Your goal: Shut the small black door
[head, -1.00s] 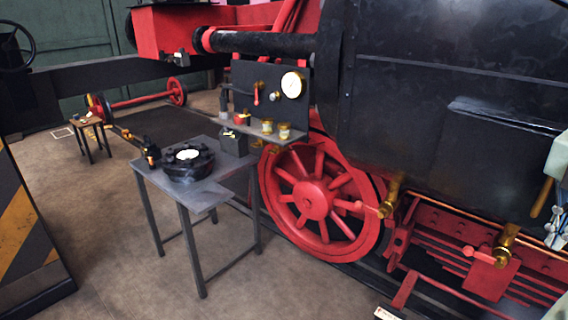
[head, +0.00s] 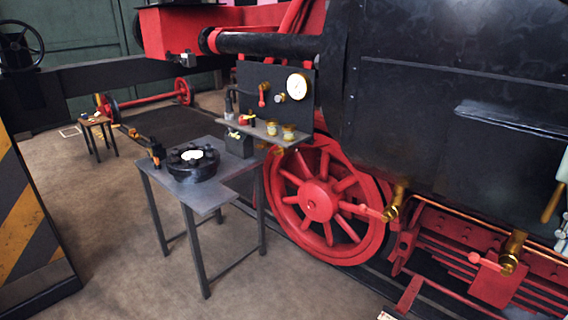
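I cannot make out a small black door for certain. A small dark box (head: 238,143) stands at the back of the grey metal table (head: 206,200), under the shelf, but I cannot tell whether it has a door. A round black part (head: 190,171) with a ring of knobs and a white centre lies on the same table. The large black engine side (head: 440,95) fills the upper right, with a long ledge (head: 500,118) across it. I cannot see my gripper.
A red spoked wheel (head: 319,201) and brass fittings (head: 512,251) sit low on the engine. A gauge panel (head: 275,97) stands behind the table. A striped barrier (head: 28,215) is at left. A low stool (head: 97,123) is farther back. Floor in front is open.

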